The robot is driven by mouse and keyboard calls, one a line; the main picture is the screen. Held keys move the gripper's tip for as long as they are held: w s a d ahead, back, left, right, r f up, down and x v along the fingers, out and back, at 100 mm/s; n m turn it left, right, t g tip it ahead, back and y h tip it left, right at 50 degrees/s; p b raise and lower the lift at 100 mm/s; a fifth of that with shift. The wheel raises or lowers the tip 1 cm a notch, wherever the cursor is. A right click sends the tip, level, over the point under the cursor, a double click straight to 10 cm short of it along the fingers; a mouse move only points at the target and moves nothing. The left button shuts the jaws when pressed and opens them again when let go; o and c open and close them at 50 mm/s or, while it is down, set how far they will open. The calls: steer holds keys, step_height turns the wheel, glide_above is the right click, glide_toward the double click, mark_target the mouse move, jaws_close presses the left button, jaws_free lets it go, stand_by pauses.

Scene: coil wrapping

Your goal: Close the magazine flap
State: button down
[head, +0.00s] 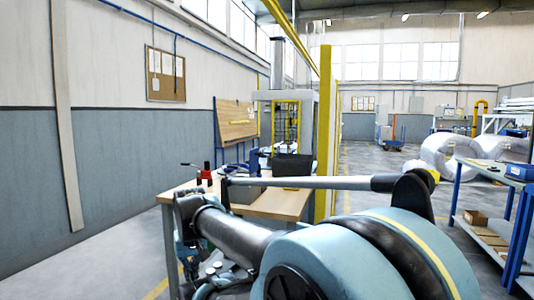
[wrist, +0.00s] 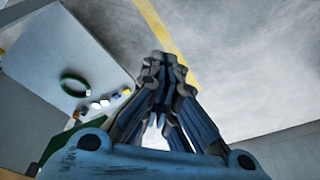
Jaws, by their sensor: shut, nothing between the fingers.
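My gripper (wrist: 163,65) is in the wrist view, its blue and dark fingers drawn together at the tips and empty. To its left is a light grey panel (wrist: 40,60) with a green ring (wrist: 74,84) and a row of small white, yellow and blue parts (wrist: 108,101) along its edge. The fingers look apart from this panel, though the gap is hard to judge. I cannot pick out the magazine flap with certainty in either view. In the head view my own arm fills the lower middle and hides part of the workbench.
A wooden workbench (head: 283,203) stands ahead with a dark box-like item (head: 292,165) on it. A yellow post (head: 325,130) rises behind. A blue-framed shelf (head: 522,215) is at the right, near wrapped coils (head: 440,152). Open floor lies between bench and shelf.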

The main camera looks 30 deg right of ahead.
steer(key=w+d+r+m, duration=0.4)
steer(key=w+d+r, duration=0.1)
steer(key=r, duration=0.3)
steer(key=w+d+r+m, duration=0.5)
steer(key=r, duration=0.3)
steer(key=w+d+r+m, duration=0.4)
steer(key=w+d+r, duration=0.1)
steer(key=r, duration=0.3)
steer(key=d+r+m+y, duration=0.1)
steer(key=d+r+m, duration=0.45)
steer(key=d, duration=0.45)
steer(key=w+d+r+m, duration=0.1)
steer(key=d+r+m, duration=0.4)
steer(key=d, duration=0.5)
steer(key=d+r+m+y, duration=0.1)
steer(key=d+r+m, duration=0.4)
steer(key=d, duration=0.5)
steer(key=w+a+f, duration=0.4)
steer(key=w+f, duration=0.1)
steer(key=f, duration=0.3)
steer(key=shift+w+a+n, duration=0.25)
steer(key=shift+w+n, duration=0.1)
steer(key=shift+f, duration=0.1)
